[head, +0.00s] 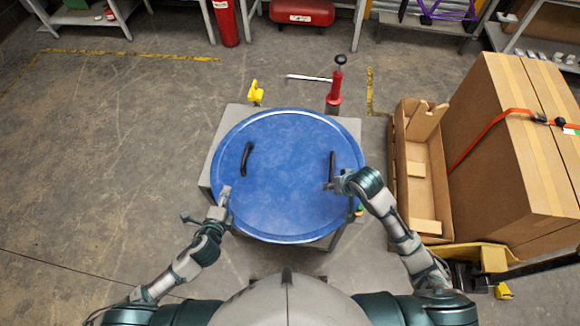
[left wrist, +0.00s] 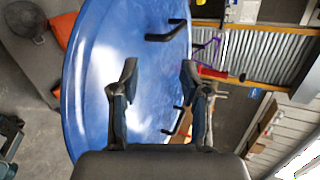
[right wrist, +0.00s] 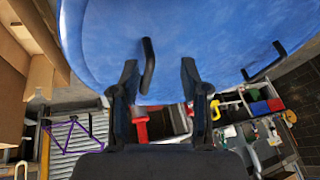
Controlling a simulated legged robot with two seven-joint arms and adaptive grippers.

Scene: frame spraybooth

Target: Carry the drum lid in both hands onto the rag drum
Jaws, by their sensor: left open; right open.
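The drum lid (head: 288,190) is a large blue disc with a raised rim, lying on a grey stand (head: 233,118) in front of me. It has two black bar handles, a left one (head: 246,158) and a right one (head: 332,167). My left gripper (head: 222,196) is open near the lid's left edge, short of the left handle, and empty. My right gripper (head: 330,186) is open close to the near end of the right handle; in the right wrist view that handle (right wrist: 148,66) shows between and beyond the fingers. I cannot make out the rag drum for certain.
A red hand pump (head: 336,85) and a yellow item (head: 256,93) stand behind the lid. A wooden crate (head: 440,190) and a large strapped cardboard box (head: 510,140) block the right side. The floor on the left is clear.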

